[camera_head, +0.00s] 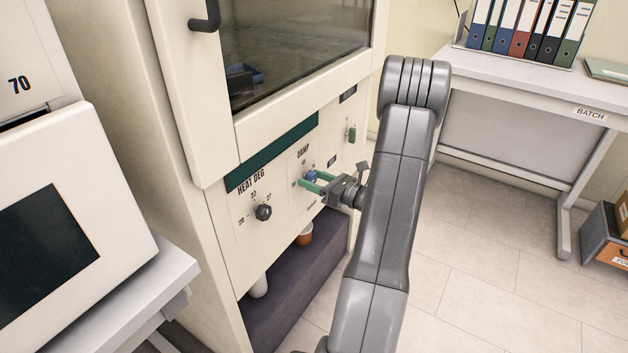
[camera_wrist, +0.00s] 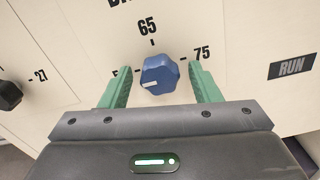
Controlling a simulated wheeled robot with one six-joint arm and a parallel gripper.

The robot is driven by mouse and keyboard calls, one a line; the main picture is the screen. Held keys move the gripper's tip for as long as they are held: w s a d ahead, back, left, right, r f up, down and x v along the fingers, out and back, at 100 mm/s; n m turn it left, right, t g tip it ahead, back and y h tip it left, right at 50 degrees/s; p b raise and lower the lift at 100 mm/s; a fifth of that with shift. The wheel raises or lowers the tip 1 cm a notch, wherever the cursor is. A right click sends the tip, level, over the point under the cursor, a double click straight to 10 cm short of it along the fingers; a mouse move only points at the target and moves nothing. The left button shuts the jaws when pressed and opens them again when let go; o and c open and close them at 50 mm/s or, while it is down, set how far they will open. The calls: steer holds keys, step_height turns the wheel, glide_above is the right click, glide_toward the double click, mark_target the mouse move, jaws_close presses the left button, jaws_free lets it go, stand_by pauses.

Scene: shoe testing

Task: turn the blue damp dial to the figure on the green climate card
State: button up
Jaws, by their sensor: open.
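The blue damp dial (camera_wrist: 159,74) sits on the cream cabinet panel, under the 65 mark in the wrist view. A 75 mark is at its right, and a mark at its left is partly hidden by a finger. A short white line shows on the dial's lower left face. In the head view the dial (camera_head: 312,176) shows beside my gripper (camera_head: 304,179), below the word DAMP. I cannot make out a green climate card.
A black heat dial (camera_head: 263,212) is left of the damp dial on the same panel. A bench with binders (camera_head: 520,30) stands at right, past open floor.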

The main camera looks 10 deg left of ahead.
steer(key=v, duration=1.3)
steer(key=shift+d, duration=0.25)
steer(key=x, duration=1.3)
steer(key=shift+a, duration=0.4)
